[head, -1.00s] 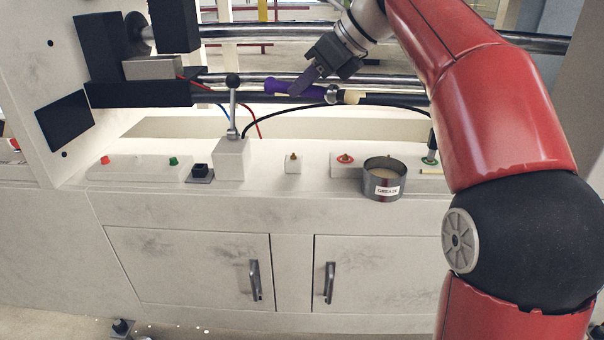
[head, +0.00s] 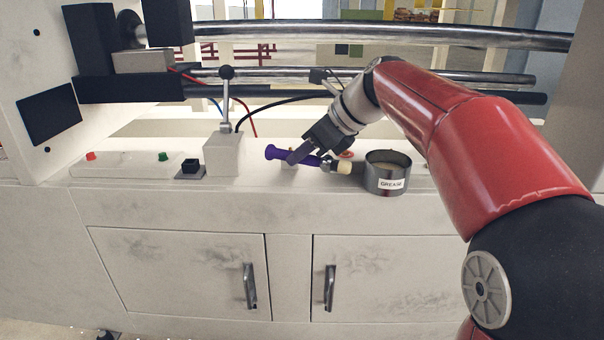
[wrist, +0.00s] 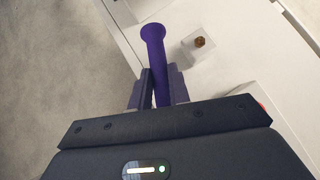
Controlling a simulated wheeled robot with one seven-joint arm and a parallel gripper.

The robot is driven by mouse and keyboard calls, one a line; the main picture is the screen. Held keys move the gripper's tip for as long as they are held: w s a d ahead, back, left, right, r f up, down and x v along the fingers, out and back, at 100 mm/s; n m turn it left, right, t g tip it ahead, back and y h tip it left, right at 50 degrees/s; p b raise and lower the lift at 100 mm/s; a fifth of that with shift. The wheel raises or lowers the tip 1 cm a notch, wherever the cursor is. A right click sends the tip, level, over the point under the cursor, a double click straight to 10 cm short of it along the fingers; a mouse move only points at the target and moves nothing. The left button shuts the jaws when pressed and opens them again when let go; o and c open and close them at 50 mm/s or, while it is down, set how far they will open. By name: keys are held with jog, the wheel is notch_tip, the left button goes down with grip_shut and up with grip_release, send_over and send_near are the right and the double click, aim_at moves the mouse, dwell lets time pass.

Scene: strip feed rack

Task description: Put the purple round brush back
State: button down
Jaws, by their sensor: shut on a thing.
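The purple round brush (head: 277,152) is held level by my gripper (head: 303,157), which is shut on its handle. The pale bristle end points right, close to the rim of the grey grease tin (head: 385,180); I cannot tell whether it touches. In the wrist view, the purple handle (wrist: 154,50) sticks out beyond my gripper (wrist: 158,90), its flared end away from the palm. The bristles are hidden there. The tin, labelled GREASE, stands on the white ledge and holds a pale substance.
A lever on a white block (head: 223,155) stands left of the brush. A black knob (head: 190,167) and a panel with red and green buttons (head: 120,165) lie further left. Metal rails (head: 290,35) run behind.

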aim_at(302, 184)
jog(key=shift+f+b, duration=0.5)
jog(key=shift+f, duration=1.35)
jog(key=shift+f, duration=0.15)
jog(key=c, duration=1.3)
grip_release()
